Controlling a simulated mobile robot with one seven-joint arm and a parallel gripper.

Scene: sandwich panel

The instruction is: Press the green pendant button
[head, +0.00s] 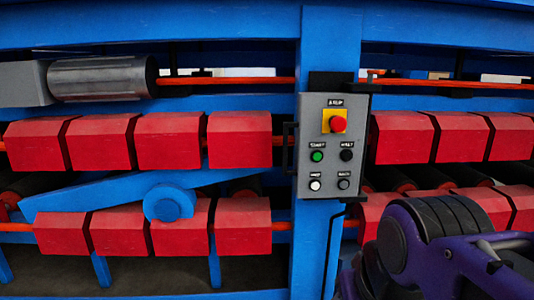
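The grey pendant control box (307,191) is mounted on a blue upright post in the head view, right of the middle. The green button (317,156) sits on its left side, in the middle row, under a small label. Nothing covers it. A red mushroom button (338,124) on a yellow square is above it, a black button (347,155) is to its right, and a white button (315,184) is below it. My purple and black arm shows at the lower right, below and right of the box. My gripper's fingers cannot be seen.
Red blocks (172,139) line rails on both sides of the blue post (325,50). A grey motor cylinder (100,78) is at the upper left. A dark handle (290,148) stands at the box's left edge. A black cable (331,245) runs below the box.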

